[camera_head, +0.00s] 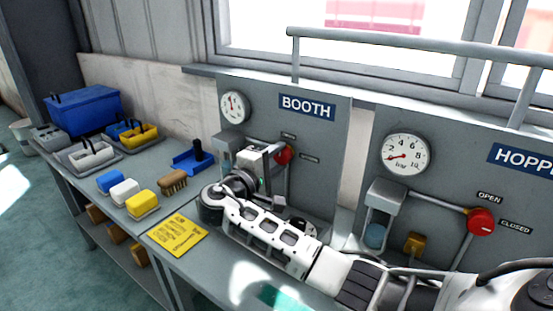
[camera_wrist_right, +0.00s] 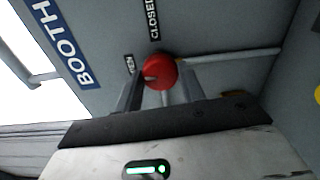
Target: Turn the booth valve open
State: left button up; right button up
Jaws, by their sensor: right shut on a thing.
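The booth valve is a round red knob (camera_head: 284,154) on the grey BOOTH panel (camera_head: 325,150), below the blue BOOTH sign (camera_head: 307,107). In the right wrist view the knob (camera_wrist_right: 160,72) sits between the two fingers of my right gripper (camera_wrist_right: 161,84), which is shut on it. The OPEN label (camera_wrist_right: 130,64) and CLOSED label (camera_wrist_right: 153,20) are beside the knob. A pale mark shows on the knob's face, but its exact setting is hard to tell. In the head view my right gripper (camera_head: 272,154) partly covers the knob. My left gripper is not in view.
The HOPPER panel (camera_head: 460,150) at the right has its own red knob (camera_head: 481,221) and gauge (camera_head: 405,155). The booth gauge (camera_head: 235,107) is at upper left of its panel. A blue toolbox (camera_head: 83,108), sponges, a brush (camera_head: 173,182) and a yellow card (camera_head: 177,235) lie on the bench.

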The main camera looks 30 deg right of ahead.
jog(key=shift+n, duration=0.6)
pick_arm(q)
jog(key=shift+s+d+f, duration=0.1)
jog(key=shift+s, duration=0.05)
pick_arm(e)
jog(key=o, duration=1)
jog(key=shift+a, duration=0.1)
pick_arm(q)
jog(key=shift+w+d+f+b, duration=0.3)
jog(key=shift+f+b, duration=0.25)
jog(key=shift+b, duration=1.05)
pick_arm(e)
jog(key=shift+v, duration=7.95)
jog(key=shift+s+f, duration=0.1)
